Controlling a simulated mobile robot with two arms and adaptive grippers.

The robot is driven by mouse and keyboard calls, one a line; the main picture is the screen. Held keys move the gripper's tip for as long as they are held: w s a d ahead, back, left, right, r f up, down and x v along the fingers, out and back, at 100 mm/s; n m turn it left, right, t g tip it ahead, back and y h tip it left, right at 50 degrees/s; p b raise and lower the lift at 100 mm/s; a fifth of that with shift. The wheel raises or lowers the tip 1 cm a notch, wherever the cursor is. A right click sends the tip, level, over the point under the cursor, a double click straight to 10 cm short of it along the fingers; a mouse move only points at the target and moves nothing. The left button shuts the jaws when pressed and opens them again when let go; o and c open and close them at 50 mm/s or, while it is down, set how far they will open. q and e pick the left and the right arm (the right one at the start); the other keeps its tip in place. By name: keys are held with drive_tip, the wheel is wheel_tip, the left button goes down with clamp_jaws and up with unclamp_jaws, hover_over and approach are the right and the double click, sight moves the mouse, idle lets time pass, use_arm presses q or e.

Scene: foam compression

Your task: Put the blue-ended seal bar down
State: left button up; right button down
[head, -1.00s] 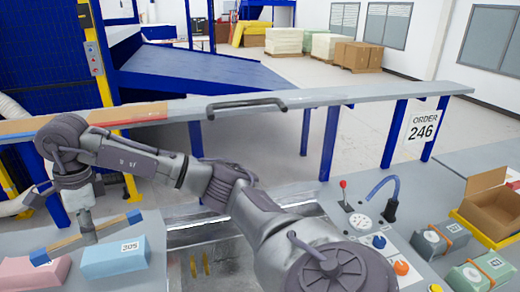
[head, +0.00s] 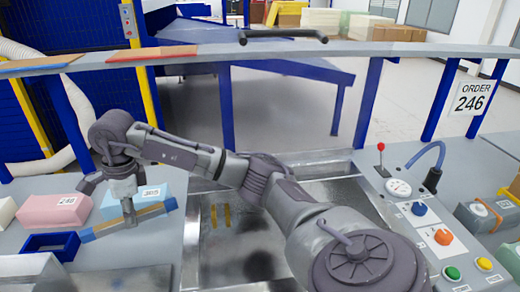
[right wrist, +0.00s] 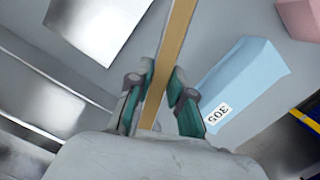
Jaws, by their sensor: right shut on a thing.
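The blue-ended seal bar (head: 105,230) is a thin tan bar with a blue tip at each end, lying slantwise in the head view. My right gripper (head: 128,219) is shut around its middle, pointing down. The bar also shows in the right wrist view (right wrist: 177,40), running up from between the fingers (right wrist: 158,100); its blue ends are out of that view. I cannot tell whether the bar touches the grey table (head: 150,254). The light blue block marked 305 (head: 152,196) is just behind the bar. My left gripper is not in view.
A pink block (head: 52,212) lies left of the blue block. A dark blue open frame (head: 50,246) is left of the bar. A metal plate (head: 122,279) lies in front. A metal-lined recess (head: 208,250) and a control panel (head: 425,222) are to the right.

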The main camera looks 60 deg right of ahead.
sight(143, 251)
drive_tip(key=shift+f, duration=0.35)
wheel_tip(143, 251, down, 9)
drive_tip(key=shift+a+r+p, duration=0.1)
drive_tip(key=shift+p, duration=1.05)
drive_tip(key=shift+f, duration=0.35)
drive_tip(key=c, duration=1.1)
unclamp_jaws()
drive_tip(key=shift+o, duration=0.2)
